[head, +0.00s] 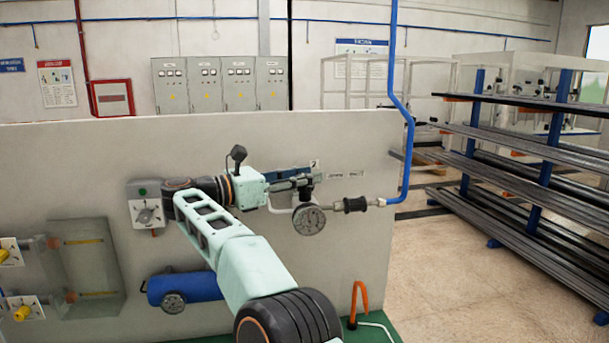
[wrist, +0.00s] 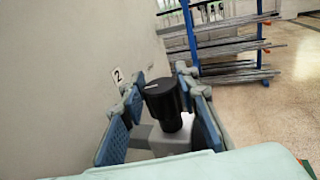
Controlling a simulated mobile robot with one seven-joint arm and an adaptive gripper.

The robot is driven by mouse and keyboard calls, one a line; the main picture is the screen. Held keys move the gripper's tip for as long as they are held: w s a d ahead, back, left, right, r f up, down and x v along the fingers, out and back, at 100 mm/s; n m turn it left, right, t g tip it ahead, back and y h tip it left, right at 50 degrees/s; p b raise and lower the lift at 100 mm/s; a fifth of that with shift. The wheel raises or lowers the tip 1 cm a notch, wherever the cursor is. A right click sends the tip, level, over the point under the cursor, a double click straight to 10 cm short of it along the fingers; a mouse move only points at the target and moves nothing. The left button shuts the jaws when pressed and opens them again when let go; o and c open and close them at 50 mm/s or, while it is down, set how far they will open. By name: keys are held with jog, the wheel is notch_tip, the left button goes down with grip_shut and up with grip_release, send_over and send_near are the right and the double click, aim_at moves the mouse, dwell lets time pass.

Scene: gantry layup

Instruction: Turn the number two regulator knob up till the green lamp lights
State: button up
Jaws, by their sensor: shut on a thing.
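The number two regulator knob (wrist: 162,95) is black and round with a pale mark on its top, seen in the wrist view between my finger pads. A label with the number 2 (wrist: 118,76) is on the panel to its left. My gripper (wrist: 160,84) is shut on the knob, a blue pad on either side. In the head view my gripper (head: 303,183) reaches right along the panel, and its fingers partly hide the knob. A round gauge (head: 309,219) sits just below. A small green spot, possibly the lamp (head: 142,191), shows on a grey box; I cannot tell whether it is lit.
The pale panel (head: 230,140) stands behind the arm. A blue pipe (head: 408,150) rises at its right edge. A blue tank (head: 185,288) and yellow-handled valves (head: 22,313) are lower left. Racks of long bars (head: 530,160) stand right, beyond open floor.

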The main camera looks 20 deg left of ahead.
jog(key=o, duration=1.2)
jog(key=shift+d, duration=0.1)
jog(key=shift+c, duration=0.2)
jog(key=shift+f+n+t+y+b, duration=0.3)
jog(key=shift+y+b, duration=0.1)
jog(key=shift+b, duration=1.1)
jog(key=n+y+b, duration=0.1)
jog(key=b, duration=0.3)
jog(key=shift+t, duration=0.4)
jog(key=n+t+y+b, duration=0.1)
jog(key=y+b, duration=0.1)
jog(key=b, duration=0.4)
jog(key=shift+n+y, duration=0.3)
jog(key=shift+n, duration=0.1)
jog(key=n+t+y+b, duration=0.1)
jog(key=b, duration=0.2)
jog(key=shift+y, duration=0.4)
